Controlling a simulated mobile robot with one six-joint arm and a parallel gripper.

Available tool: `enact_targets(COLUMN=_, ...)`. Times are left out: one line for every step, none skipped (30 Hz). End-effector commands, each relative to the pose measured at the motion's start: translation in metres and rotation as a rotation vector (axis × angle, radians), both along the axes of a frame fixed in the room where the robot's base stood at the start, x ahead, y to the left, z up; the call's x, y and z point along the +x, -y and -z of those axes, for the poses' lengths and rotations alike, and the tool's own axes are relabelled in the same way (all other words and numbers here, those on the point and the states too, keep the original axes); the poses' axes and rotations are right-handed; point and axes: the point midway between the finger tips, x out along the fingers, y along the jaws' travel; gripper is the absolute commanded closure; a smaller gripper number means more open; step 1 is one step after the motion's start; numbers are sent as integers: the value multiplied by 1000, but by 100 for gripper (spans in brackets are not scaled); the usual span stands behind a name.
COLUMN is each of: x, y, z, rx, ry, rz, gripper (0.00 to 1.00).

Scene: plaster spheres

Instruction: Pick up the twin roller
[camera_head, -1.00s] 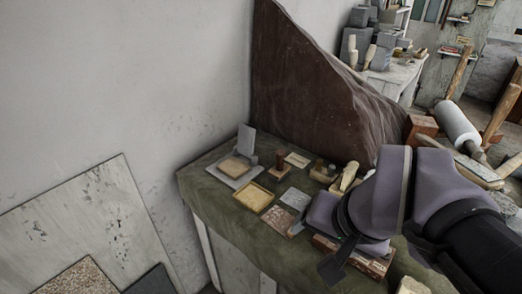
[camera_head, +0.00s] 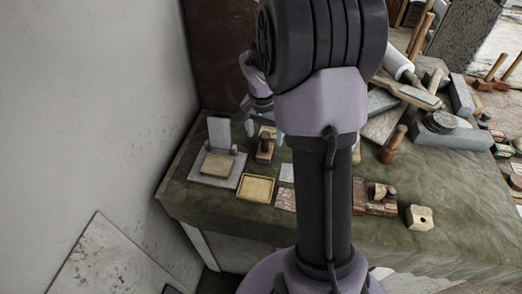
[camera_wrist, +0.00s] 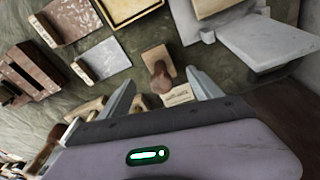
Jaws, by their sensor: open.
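No piece here is clearly recognisable as a twin roller. A brown wooden tool with a round upright knob (camera_wrist: 157,72) stands on the table, and it also shows in the head view (camera_head: 265,146). My gripper (camera_wrist: 163,90) is open and empty, with one finger on each side of this tool in the wrist view; in the head view the gripper (camera_head: 266,130) hangs around its far side, partly behind my arm. A small pale label card (camera_wrist: 178,95) lies beside the tool. A white roller with wooden ends (camera_head: 394,64) lies at the back right, far from my gripper.
The green-topped table (camera_head: 450,235) holds a grey slab stand (camera_head: 218,133), a yellow tray (camera_head: 257,188), reddish blocks (camera_head: 381,206) and a pale holed block (camera_head: 419,217). Mallets and stone pieces crowd the back right. A wall borders the left. The front right tabletop is clear.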

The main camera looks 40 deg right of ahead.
Motion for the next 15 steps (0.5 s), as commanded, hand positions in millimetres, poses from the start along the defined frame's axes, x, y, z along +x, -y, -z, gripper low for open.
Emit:
enact_targets(x=0, y=1, z=10, rx=1, ry=-2, rz=0, gripper=26)
enact_targets(x=0, y=1, z=12, rx=0, ry=-1, rz=0, gripper=26)
enact_targets(x=1, y=1, z=14, rx=0, ry=0, rz=0, gripper=26)
enact_targets(x=1, y=2, z=16, rx=0, ry=0, rz=-1, gripper=26)
enact_targets(x=1, y=2, z=19, rx=0, ry=0, rz=-1, gripper=26)
enact_targets(x=2, y=3, z=23, rx=0, ry=0, rz=-1, gripper=26)
enact_targets(x=2, y=3, z=28, rx=0, ry=-1, rz=-1, gripper=26)
enact_targets(x=3, y=4, z=34, rx=0, ry=-1, rz=-1, gripper=26)
enact_targets(x=4, y=5, z=43, rx=0, ry=-1, rz=-1, gripper=26)
enact_targets(x=5, y=6, z=50, rx=0, ry=-1, rz=-1, gripper=26)
enact_targets(x=5, y=7, z=56, rx=1, ry=-2, rz=-1, gripper=26)
enact_targets(x=6, y=8, z=63, rx=1, ry=-2, rz=-1, gripper=26)
enact_targets(x=6, y=8, z=66, rx=0, ry=-1, rz=-1, gripper=26)
enact_targets(x=6, y=8, z=67, rx=0, ry=0, rz=-1, gripper=26)
enact_targets(x=7, y=9, z=66, rx=-1, ry=0, rz=-1, gripper=26)
